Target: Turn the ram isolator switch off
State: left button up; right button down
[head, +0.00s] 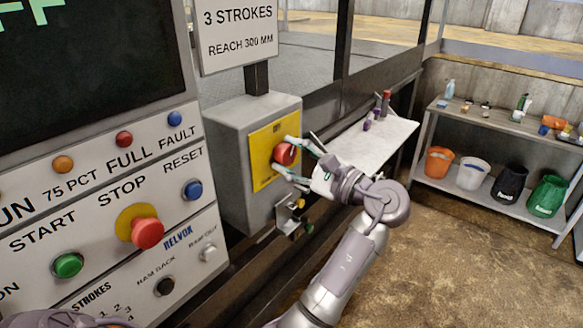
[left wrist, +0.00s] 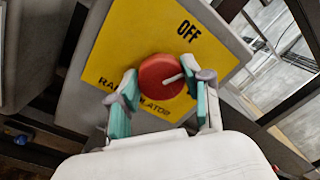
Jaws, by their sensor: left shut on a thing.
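The ram isolator switch is a red round knob (head: 283,154) on a yellow plate (head: 262,163), on the front of a grey box (head: 231,137). In the left wrist view the knob (left wrist: 158,77) carries a short white mark pointing right and slightly up. The word OFF (left wrist: 189,31) is above and right of it; the mark does not point straight at OFF. My left gripper (head: 286,154) is shut on the knob, one finger on each side; the fingers (left wrist: 162,80) partly cover the plate's lower lettering. My right gripper is not in view.
The control panel (head: 110,215) with a red stop button (head: 147,232) stands left of the box. A padlock-like metal fitting (head: 289,213) hangs below the box. A white shelf (head: 372,142) holds small items behind my arm. A rack (head: 490,190) with several buckets stands far right.

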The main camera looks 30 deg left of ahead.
pick_arm(q)
jog(key=n+b, duration=0.4)
jog(key=shift+f, duration=0.25)
jog(key=shift+r+n+g+b, duration=0.15)
jog(key=shift+n+g+b, duration=0.15)
jog(key=shift+n+b, duration=0.8)
jog(key=o, duration=1.2)
jog(key=shift+a, duration=0.1)
jog(key=shift+c, duration=0.2)
